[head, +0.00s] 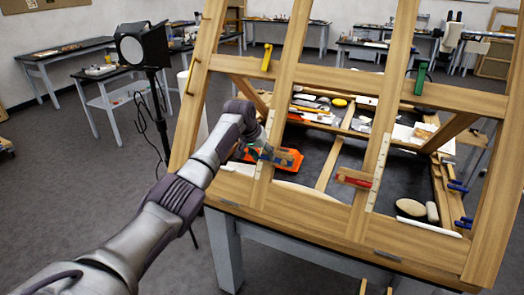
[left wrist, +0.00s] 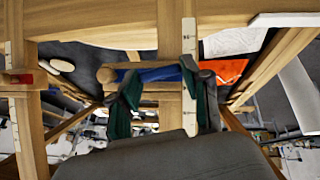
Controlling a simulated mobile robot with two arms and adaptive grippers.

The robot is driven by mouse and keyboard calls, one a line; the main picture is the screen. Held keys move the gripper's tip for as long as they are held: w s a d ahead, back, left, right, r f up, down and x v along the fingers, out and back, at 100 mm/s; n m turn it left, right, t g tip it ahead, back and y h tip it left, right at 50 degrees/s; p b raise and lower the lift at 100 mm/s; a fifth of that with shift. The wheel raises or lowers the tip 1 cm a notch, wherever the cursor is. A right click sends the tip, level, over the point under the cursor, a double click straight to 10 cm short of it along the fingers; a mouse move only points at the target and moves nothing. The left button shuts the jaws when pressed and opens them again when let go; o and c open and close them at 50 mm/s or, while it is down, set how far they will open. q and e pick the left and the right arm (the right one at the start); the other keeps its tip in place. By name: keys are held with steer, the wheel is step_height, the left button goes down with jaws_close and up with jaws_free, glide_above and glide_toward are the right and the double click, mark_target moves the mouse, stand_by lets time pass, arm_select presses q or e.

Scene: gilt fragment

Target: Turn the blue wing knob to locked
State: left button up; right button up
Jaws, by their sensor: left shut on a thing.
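The blue wing knob (left wrist: 152,74) sits on the wooden frame (head: 330,205), at a strip with a pale scale on its left upright. In the left wrist view its blue bar lies sideways across the upright. My left gripper (head: 263,147) is at the knob, and in the left wrist view its green-padded fingers (left wrist: 160,82) are on either side of the bar, shut on it. The fingers hide part of the knob, and in the head view the gripper covers most of it. My right gripper is not in view.
A red knob (head: 357,181) lies crosswise on the upright to the right; yellow (head: 267,57) and green (head: 420,79) knobs stand upright above. An orange object (head: 288,159) lies behind the frame near my gripper. A black lamp (head: 143,45) stands left.

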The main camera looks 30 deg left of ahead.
arm_select(q)
steer(key=shift+d+r+m+y+p, duration=0.1)
steer(key=shift+d+m+y+p, duration=0.05)
steer(key=shift+m+y+p, duration=0.65)
steer(key=shift+m, duration=0.3)
steer(key=o, duration=1.2)
steer(key=shift+c, duration=0.2)
steer(key=v, duration=1.1)
steer(key=shift+r, duration=0.35)
steer(key=shift+s, duration=0.15)
